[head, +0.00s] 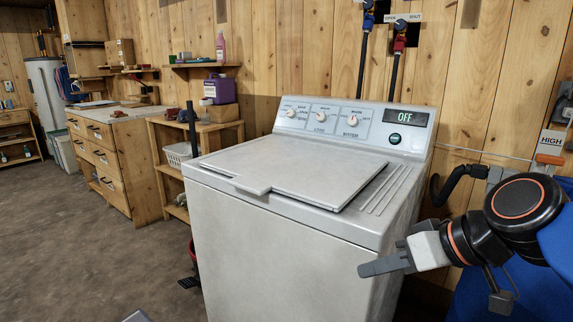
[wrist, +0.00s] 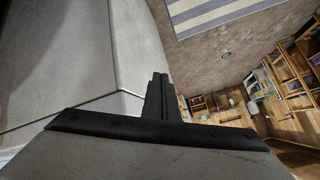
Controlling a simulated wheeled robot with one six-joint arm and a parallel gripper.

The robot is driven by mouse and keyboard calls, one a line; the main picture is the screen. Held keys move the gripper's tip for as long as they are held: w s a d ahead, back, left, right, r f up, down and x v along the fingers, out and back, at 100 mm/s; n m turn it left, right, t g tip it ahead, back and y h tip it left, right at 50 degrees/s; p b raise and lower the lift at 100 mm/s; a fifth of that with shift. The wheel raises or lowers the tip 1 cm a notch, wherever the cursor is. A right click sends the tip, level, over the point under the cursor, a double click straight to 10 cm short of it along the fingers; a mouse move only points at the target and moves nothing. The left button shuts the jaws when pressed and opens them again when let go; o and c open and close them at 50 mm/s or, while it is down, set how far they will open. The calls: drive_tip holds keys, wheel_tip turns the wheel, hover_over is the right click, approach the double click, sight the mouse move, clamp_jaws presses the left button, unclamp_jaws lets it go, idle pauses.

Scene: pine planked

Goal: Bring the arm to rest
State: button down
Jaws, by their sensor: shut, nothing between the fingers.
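My gripper (head: 384,266) is in front of the right side of the washing machine (head: 262,222) in the head view, pointing left. Its fingers are together with nothing between them. They also show in the wrist view (wrist: 158,96), close together, with the grey machine side (wrist: 75,55) to their left. From the head view I cannot tell the exact gap between gripper and machine.
A wooden shelf unit (head: 160,160) with a white basket (head: 180,154) and a purple jug (head: 220,89) stands left of the machine. A drawer bench (head: 128,140) is further back. The floor (head: 75,235) at left is open. Hoses and valves (head: 400,38) are on the wall above.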

drive_tip(key=s+d+f+m+h, duration=0.2)
drive_tip(key=d+f+h, duration=0.1)
drive_tip(key=d+f, duration=0.3)
drive_tip(key=s+d+f+m+g+h, duration=0.1)
drive_tip(key=s+d+f+m+h, duration=0.1)
drive_tip(key=d+f, duration=0.4)
drive_tip(key=shift+s+d+f+h, duration=0.15)
drive_tip(key=shift+d+f+h, duration=0.15)
drive_tip(key=shift+d+h, duration=0.45)
